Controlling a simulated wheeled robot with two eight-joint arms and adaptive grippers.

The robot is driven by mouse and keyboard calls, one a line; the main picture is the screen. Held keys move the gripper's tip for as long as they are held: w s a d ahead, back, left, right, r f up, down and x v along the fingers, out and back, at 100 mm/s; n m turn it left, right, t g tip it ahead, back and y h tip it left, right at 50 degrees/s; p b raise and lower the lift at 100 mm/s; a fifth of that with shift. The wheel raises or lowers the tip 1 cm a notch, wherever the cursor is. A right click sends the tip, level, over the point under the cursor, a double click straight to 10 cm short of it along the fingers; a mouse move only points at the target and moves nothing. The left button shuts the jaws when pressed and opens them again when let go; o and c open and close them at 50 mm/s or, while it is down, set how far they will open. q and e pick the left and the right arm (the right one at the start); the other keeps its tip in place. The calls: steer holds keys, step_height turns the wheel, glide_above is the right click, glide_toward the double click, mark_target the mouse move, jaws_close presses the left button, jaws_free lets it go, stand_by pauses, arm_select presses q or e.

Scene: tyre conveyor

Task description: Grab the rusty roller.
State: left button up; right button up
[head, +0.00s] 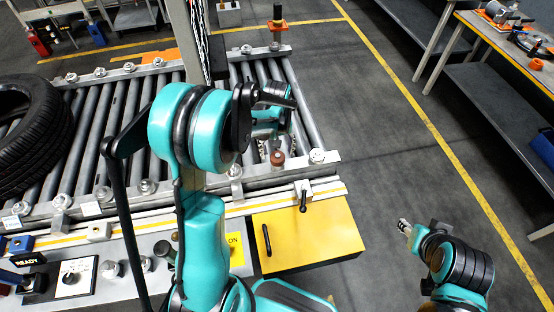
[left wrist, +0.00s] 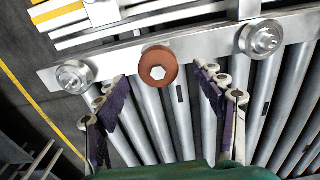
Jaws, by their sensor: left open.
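The rusty roller's brown end cap (head: 277,158) sits on the near rail of the conveyor, at its right part. In the left wrist view it is a rusty ring (left wrist: 158,68) around a pale hexagonal centre, standing on the metal rail. My left gripper (left wrist: 158,87) is open, with its dark-padded fingers on either side of the line to the cap and nothing between them. In the head view my left gripper (head: 277,138) hangs over the rollers just behind the cap, partly hidden by my arm. My right gripper (head: 405,228) is small, low at the right, away from the conveyor.
Steel bolt caps line the conveyor rail (head: 325,156). A black tyre (head: 30,135) lies on the rollers at the left. A yellow box (head: 305,235) and control panel stand in front. A workbench (head: 500,45) stands at the right. The grey floor between is clear.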

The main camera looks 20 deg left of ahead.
mark_target(278, 156)
arm_select(q)
step_height(278, 156, down, 4)
steer(key=shift+w+d+f+b, duration=0.1)
steer(key=shift+w+b, duration=0.05)
steer(key=shift+b, duration=0.3)
steer(key=c, duration=1.4)
steer(key=shift+r, duration=0.2)
